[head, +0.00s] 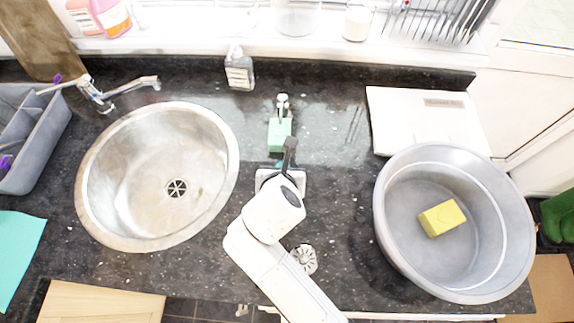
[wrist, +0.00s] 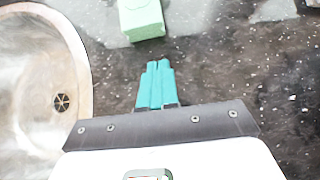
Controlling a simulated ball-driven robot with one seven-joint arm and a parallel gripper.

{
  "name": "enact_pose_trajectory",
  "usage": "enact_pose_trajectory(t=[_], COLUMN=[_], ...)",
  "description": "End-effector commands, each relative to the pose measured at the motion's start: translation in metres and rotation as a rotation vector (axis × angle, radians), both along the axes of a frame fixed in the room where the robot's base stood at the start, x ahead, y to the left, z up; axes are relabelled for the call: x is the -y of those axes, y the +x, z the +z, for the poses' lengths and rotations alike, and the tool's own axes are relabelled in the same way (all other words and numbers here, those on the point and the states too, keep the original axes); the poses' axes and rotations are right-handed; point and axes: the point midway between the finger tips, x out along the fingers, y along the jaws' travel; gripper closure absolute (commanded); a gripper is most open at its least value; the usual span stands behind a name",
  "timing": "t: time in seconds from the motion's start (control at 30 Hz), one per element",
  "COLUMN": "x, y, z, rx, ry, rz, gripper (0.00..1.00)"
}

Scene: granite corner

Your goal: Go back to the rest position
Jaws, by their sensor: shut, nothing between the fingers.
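My gripper (wrist: 158,65) shows in the wrist view with its two teal fingers together and nothing between them. It is over the dark granite worktop (wrist: 215,75), to the right of the round sink. A green soap dispenser (head: 280,132) stands beyond the gripper in the head view. The lower part of it also shows in the wrist view (wrist: 141,18), past the fingertips and apart from them. In the head view my white arm reaches up from the bottom edge, and the fingertips are hard to make out there.
A steel sink (head: 150,195) with a tap (head: 100,95) is at left, beside a grey caddy (head: 38,135) and teal cloth (head: 18,250). A grey basin (head: 400,255) holding a yellow sponge (head: 442,218) is at right, near a white board (head: 420,120). A small bottle (head: 239,70) stands behind.

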Motion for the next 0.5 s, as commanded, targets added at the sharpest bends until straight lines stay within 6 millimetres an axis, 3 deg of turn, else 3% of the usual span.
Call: enact_pose_trajectory(t=[0.5], x=[-0.002], y=[-0.052], z=[0.052], rx=[0.0], ry=[0.0], rz=[0.0], gripper=[1.0])
